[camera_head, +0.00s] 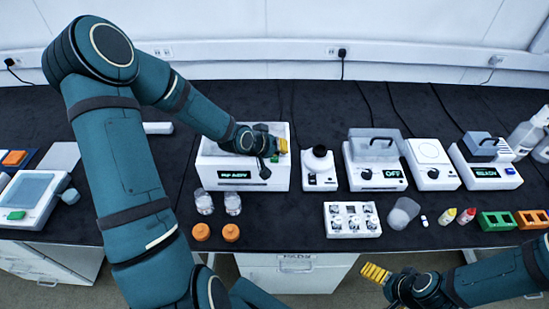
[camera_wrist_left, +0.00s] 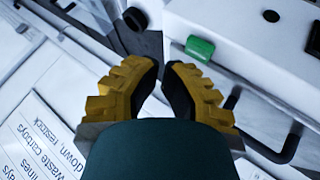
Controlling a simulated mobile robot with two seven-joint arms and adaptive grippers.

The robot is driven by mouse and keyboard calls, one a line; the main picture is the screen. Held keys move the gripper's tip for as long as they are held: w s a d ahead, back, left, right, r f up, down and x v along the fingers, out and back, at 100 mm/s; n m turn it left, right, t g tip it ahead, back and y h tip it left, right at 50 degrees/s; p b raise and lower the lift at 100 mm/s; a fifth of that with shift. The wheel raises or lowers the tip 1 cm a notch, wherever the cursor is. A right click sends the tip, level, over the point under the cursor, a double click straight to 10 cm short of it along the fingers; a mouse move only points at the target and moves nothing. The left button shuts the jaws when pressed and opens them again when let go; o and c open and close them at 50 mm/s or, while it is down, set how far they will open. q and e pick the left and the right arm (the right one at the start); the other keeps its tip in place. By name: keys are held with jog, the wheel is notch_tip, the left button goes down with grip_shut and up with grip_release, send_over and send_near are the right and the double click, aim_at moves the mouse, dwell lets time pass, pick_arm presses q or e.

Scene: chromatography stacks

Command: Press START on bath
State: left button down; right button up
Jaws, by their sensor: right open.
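The bath (camera_head: 218,177) looks to be the white open-topped box with a lit green display (camera_head: 238,174), at the back left of centre. My left gripper (camera_head: 282,146) is at its right end, with the wrist over the box. A small green button (camera_head: 275,159) shows beside it; a green button (camera_wrist_left: 200,48) on a white housing shows in the left wrist view, just beyond the right fingertip and apart from it. The left fingers are close together with a narrow gap, holding nothing. My right gripper (camera_head: 375,273) is open and empty in front of the bench.
Two glass jars (camera_head: 218,203) and two orange caps (camera_head: 215,232) stand in front of the bath. Right of it are a dark-topped device (camera_head: 319,168), a unit reading OFF (camera_head: 376,179) and a white block (camera_head: 352,219). A screened instrument (camera_head: 31,199) sits left.

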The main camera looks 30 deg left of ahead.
aim_at(278, 158)
pick_arm(q)
jog(key=shift+f, duration=0.1)
jog(key=shift+f, duration=0.35)
jog(key=shift+f+b, duration=0.4)
jog(key=shift+b, duration=0.15)
dwell(0.8)
jog(key=shift+r, duration=0.1)
jog(key=shift+r+p, duration=0.75)
notch_tip(278, 158, up, 5)
jog(key=p, duration=0.4)
jog(key=shift+d+f, duration=0.1)
dwell(0.8)
